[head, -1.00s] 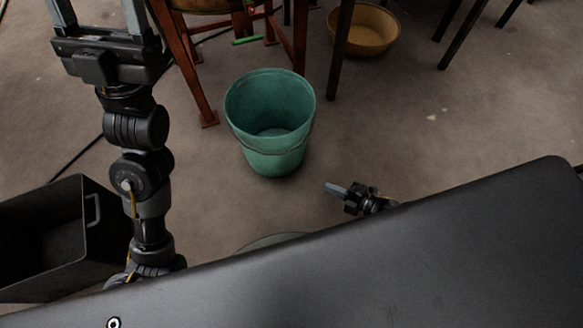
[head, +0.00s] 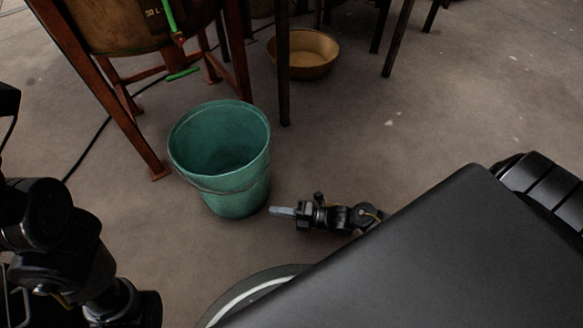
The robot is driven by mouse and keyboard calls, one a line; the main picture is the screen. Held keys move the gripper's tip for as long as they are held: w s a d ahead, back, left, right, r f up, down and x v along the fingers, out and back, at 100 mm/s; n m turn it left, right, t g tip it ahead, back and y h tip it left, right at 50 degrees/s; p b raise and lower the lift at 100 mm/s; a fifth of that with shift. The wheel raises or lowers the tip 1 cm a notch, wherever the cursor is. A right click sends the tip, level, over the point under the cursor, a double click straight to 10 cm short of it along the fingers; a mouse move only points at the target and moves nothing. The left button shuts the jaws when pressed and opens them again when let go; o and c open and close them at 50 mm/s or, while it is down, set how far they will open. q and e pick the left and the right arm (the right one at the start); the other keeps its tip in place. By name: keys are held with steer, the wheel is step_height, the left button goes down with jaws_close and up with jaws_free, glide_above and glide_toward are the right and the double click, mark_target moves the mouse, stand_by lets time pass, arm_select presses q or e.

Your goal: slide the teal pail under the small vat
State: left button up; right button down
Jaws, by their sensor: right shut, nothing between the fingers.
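The teal pail (head: 222,160) stands upright on the floor, its thin handle hanging down against its near side. It is in front of the red-legged stand, outside its legs. A brown vat (head: 105,30) marked "30 L" sits in that stand, cut off by the top edge; it looks like the small vat. My right gripper (head: 281,211) is shut and empty, low by the floor, its tip at the pail's lower right side. I cannot tell whether it touches. My left arm shows at the left edge, but its fingers are out of view.
The red legs (head: 240,55) flank the space under the vat. A green lever (head: 170,17) hangs at the vat's front. A tan basin (head: 305,70) sits among dark legs (head: 283,75) farther back. A dark cable crosses the floor at left.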

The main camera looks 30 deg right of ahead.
mark_target(248, 198)
steer(key=shift+w+a+b, duration=0.45)
steer(key=shift+w, duration=0.55)
steer(key=shift+w+a+b, duration=0.45)
steer(key=shift+w+a, duration=0.05)
steer(key=shift+w, duration=0.45)
steer(key=shift+w+a+b, duration=0.45)
steer(key=shift+w, duration=0.55)
